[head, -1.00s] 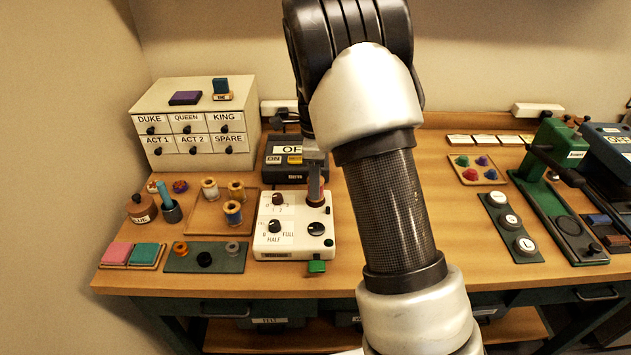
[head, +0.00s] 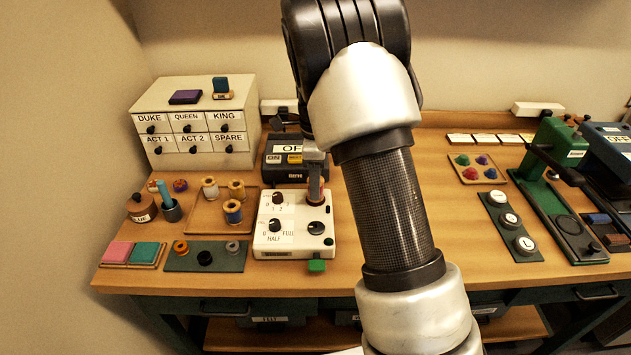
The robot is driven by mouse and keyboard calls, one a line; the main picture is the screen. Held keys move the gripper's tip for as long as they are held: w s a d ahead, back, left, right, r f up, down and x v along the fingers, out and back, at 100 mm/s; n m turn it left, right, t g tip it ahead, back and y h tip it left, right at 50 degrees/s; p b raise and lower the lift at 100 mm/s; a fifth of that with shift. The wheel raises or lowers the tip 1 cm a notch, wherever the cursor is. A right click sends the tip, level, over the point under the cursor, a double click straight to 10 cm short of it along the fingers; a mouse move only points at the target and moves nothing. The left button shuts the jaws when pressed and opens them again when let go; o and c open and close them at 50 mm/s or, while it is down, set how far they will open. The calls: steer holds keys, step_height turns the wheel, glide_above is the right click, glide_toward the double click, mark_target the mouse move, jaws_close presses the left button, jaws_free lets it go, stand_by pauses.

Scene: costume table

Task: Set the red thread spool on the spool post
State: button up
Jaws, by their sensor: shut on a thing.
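The red thread spool (head: 323,195) shows only in part at the back right of the white control box (head: 282,244). My gripper (head: 316,191) is shut on it, and the fingers and arm hide much of it. The spool is over or just behind the box's back edge; I cannot tell whether it touches anything below. I cannot make out the spool post, which may be hidden by the gripper or the spool.
A wooden tray (head: 205,222) with several thread spools stands left of the box. A dark unit with an "OF" label (head: 291,149) is behind it. A green mat (head: 176,263) with small rings lies at front left. Table right of my arm is partly clear.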

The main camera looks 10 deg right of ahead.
steer(key=shift+f, duration=0.4)
steer(key=o, duration=0.8)
steer(key=shift+c, duration=0.2)
steer(key=shift+r, duration=0.15)
step_height(320, 180, up, 11)
steer(key=p, duration=0.8)
